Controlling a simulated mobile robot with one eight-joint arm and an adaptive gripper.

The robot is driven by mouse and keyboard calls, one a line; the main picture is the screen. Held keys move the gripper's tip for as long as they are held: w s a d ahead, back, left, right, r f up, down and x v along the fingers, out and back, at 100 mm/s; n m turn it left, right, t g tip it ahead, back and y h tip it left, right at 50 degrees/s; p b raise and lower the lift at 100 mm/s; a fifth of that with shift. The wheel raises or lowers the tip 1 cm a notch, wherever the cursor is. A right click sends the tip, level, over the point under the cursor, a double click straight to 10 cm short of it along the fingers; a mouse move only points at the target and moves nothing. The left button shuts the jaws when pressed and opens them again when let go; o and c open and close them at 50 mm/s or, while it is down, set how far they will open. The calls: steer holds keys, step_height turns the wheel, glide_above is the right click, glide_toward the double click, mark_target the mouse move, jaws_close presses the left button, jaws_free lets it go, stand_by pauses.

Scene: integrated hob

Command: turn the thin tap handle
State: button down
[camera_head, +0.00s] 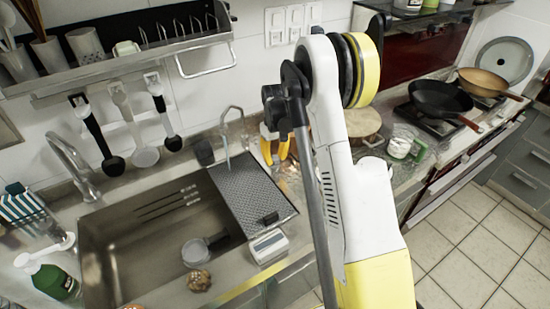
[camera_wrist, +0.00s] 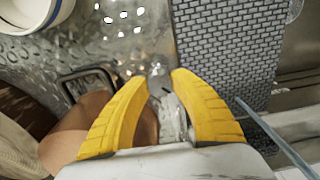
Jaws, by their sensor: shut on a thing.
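The thin tap (camera_head: 226,135) stands behind the sink, with a slim arched metal spout. In the wrist view a thin grey rod (camera_wrist: 272,135), which looks like its spout, crosses at the right. My gripper (camera_head: 274,147) is behind the sink, just right of the thin tap; its yellow fingers point down. In the wrist view my gripper (camera_wrist: 158,80) is shut on the shiny metal tap handle (camera_wrist: 160,88), which shows between the two fingers. The handle's lower part is partly hidden by the fingers. In the head view my gripper and arm hide the handle.
A perforated drainer (camera_head: 245,188) covers the sink's right side. The larger tap (camera_head: 75,160) stands at the left. A round wooden board (camera_head: 362,121) is behind my arm. Utensils hang from the wall rack (camera_head: 140,70). A white box (camera_head: 268,246) sits at the sink's front edge.

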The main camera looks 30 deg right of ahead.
mark_target(275, 158)
stand_by(0.5)
steer(key=c, duration=1)
jaws_free()
steer(key=shift+c, duration=0.2)
step_height(275, 158, up, 12)
